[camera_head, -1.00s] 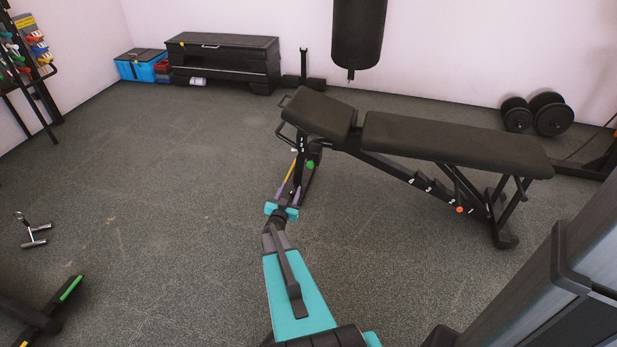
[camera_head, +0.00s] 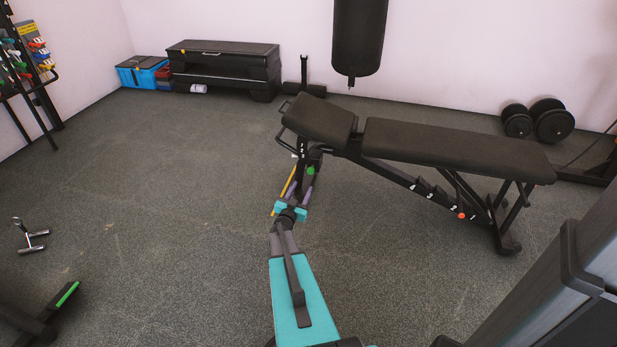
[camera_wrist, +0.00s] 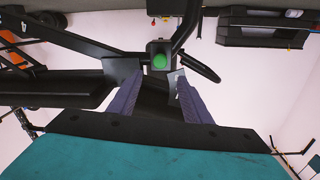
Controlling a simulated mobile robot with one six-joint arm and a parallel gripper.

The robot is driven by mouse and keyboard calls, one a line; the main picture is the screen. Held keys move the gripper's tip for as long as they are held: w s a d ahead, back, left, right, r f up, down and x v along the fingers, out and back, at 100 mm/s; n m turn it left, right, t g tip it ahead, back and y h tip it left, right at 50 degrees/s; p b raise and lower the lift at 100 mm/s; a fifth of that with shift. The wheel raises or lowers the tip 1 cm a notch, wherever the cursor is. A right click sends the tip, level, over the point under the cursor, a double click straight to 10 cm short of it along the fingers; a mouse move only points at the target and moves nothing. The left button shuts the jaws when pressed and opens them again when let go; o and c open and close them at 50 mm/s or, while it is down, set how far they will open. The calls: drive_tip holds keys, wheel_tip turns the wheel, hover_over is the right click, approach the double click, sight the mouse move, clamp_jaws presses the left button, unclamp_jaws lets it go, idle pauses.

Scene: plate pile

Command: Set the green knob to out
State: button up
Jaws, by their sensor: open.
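The green knob (camera_head: 311,171) is on the front upright of the black adjustable bench (camera_head: 450,146), below the head-end pad. In the wrist view the round green knob (camera_wrist: 160,62) shows on a dark square housing, framed between my purple fingers. My gripper (camera_head: 302,188) is beside the upright in the head view, close to the knob. In the wrist view my gripper (camera_wrist: 158,80) is open with nothing held; the fingertips sit just short of the knob, and I cannot tell whether they touch anything. Any mark on the knob's setting is not readable.
An orange-red knob (camera_head: 461,216) is on the bench's numbered support bar. A punching bag (camera_head: 360,38) hangs behind the bench. Dumbbells (camera_head: 553,124) lie at the back right. A grey cabinet edge (camera_head: 553,285) stands at the near right.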

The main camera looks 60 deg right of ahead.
sight(310, 172)
drive_tip(key=b+x, duration=0.2)
drive_tip(key=x, duration=0.8)
drive_tip(key=shift+d+b, duration=0.3)
drive_tip(key=shift+d, duration=0.1)
